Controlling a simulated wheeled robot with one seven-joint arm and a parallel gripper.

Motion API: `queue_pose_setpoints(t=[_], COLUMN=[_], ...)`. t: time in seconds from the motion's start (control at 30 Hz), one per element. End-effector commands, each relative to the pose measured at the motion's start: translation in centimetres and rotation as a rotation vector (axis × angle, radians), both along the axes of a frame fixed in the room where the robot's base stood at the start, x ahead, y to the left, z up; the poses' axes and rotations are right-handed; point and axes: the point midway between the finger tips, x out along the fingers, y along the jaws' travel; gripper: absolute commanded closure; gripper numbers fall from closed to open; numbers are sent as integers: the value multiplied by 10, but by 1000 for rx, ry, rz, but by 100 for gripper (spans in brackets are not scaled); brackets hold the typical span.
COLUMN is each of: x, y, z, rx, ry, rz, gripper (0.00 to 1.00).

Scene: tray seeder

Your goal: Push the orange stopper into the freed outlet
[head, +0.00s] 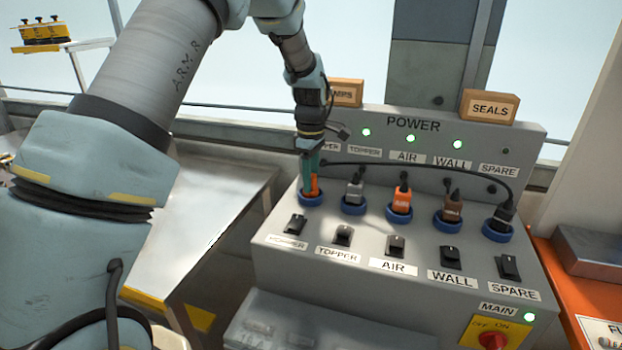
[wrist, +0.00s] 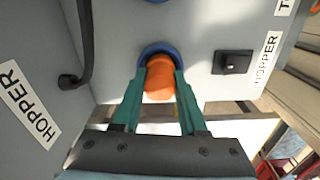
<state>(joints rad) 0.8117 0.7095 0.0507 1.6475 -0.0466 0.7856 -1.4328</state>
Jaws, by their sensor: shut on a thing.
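My gripper (head: 312,178) has green fingers and points down at the leftmost outlet, the one in line with the HOPPER switch. It is shut on the orange stopper (head: 314,187), which also shows between the fingers in the wrist view (wrist: 160,78). The outlet has a blue ring (head: 311,200); in the wrist view the ring (wrist: 158,50) curves around the far side of the stopper. The stopper is at the outlet's mouth, lined up with it. I cannot tell how deep it sits, because the fingers and stopper cover the opening.
The other outlets hold a grey plug (head: 354,190), an orange plug (head: 401,200), a brown plug (head: 453,209) and a black plug (head: 501,216). The black plug's cable arches behind the row. Rocker switches (head: 396,246) line the front. A SEALS box (head: 489,106) stands on top.

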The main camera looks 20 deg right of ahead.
Motion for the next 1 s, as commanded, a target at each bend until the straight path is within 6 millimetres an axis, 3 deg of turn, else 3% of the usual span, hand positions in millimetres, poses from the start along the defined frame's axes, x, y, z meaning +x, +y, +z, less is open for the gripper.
queue_pose_setpoints(t=[0.3, 0.33, 0.6, 1.0], x=[0, 0, 0, 0], y=[0, 0, 0, -1], z=[-5, -5, -5, 5], rx=[1, 0, 0, -2], ry=[1, 0, 0, -1], rz=[0, 0, 0, 0], gripper=[100, 55, 25, 23])
